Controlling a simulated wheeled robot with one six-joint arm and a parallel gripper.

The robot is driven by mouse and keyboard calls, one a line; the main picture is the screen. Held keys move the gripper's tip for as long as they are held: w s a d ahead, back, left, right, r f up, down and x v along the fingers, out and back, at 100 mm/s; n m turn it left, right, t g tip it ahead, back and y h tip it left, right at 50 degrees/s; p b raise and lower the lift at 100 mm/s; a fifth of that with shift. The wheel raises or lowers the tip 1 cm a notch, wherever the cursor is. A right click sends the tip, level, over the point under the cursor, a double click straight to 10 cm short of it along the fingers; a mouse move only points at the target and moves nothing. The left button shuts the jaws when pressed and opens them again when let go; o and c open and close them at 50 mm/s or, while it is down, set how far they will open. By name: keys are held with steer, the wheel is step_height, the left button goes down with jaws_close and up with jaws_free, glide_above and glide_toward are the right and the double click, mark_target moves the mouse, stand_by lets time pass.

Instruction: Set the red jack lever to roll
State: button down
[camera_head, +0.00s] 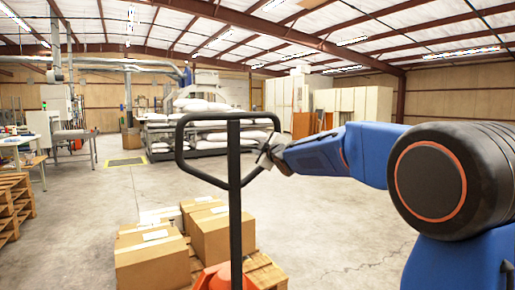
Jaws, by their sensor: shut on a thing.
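The jack's dark handle (234,190) stands upright in front of me, with a wide loop at its top. Its orange-red base (215,278) shows at the bottom edge of the picture. My gripper (266,156) reaches in from the right and is shut on the right side of the handle loop. The fingertips are small and partly merge with the dark bar. I cannot make out a separate small lever or its setting.
Cardboard boxes (152,262) sit on a wooden pallet (262,272) just behind the handle. More wooden pallets (12,207) stand at the left edge. A rack with white pillows (200,133) and a work table (20,142) are farther back. The concrete floor at right is clear.

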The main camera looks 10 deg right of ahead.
steer(key=shift+r+n, duration=0.65)
steer(key=shift+n, duration=0.05)
steer(key=c, duration=1.5)
jaws_free()
steer(key=shift+o, duration=0.2)
steer(key=s+d, duration=0.1)
steer(key=s, duration=0.7)
steer(key=s+d, duration=0.2)
steer(key=s, duration=0.7)
steer(key=shift+d+f, duration=0.15)
steer(key=shift+d, duration=0.1)
